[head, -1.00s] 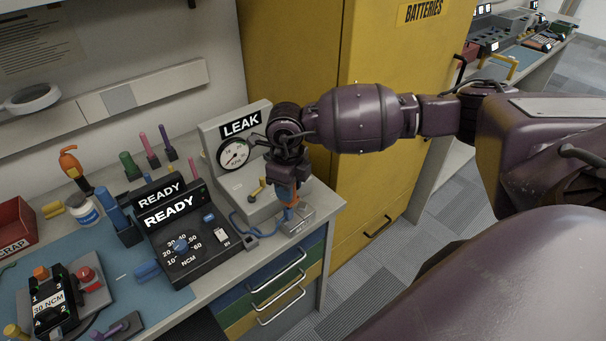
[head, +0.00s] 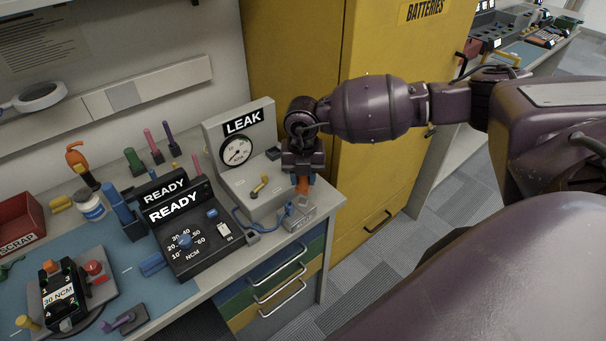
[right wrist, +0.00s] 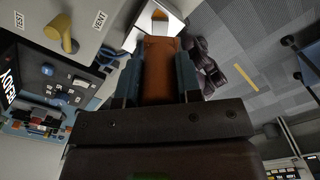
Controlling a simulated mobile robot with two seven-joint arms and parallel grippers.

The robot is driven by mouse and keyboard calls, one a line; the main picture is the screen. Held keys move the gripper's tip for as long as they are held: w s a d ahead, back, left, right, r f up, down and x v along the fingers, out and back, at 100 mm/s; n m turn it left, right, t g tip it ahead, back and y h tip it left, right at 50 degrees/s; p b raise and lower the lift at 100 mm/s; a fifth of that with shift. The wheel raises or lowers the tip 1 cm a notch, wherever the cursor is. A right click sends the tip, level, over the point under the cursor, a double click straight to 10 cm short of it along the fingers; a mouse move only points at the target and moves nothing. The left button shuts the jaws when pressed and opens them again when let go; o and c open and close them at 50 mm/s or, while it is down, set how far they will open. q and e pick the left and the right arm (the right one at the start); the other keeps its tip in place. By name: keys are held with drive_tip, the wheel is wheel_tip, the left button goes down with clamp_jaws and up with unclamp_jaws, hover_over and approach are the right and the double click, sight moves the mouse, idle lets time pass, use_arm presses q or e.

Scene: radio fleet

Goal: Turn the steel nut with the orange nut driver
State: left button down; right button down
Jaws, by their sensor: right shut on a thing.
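My right gripper (head: 302,182) is shut on an orange handle, the nut driver (head: 303,185). In the right wrist view the driver (right wrist: 159,70) sits between the two bluish fingers, pointing away from the palm. Beyond its far end is a pale metal block. In the head view the gripper is above the back of this small grey metal block (head: 299,220) at the bench's right corner. A small blue and steel fitting shows on the block. I cannot make out the steel nut, nor whether the driver touches anything. My left gripper is not in view.
The leak tester (head: 240,178) with its gauge and yellow lever stands left of the gripper. The black READY unit (head: 190,240) is farther left, linked to the block area by a blue cable. A yellow cabinet (head: 385,170) stands close behind. The floor right of the bench is clear.

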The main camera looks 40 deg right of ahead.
sight(303, 187)
drive_tip(key=shift+f+b, duration=1.3)
drive_tip(key=shift+f, duration=0.75)
drive_tip(key=shift+p, duration=0.45)
idle(0.3)
drive_tip(key=shift+f+b, duration=0.3)
drive_tip(key=shift+f, duration=0.4)
idle(0.9)
idle(0.5)
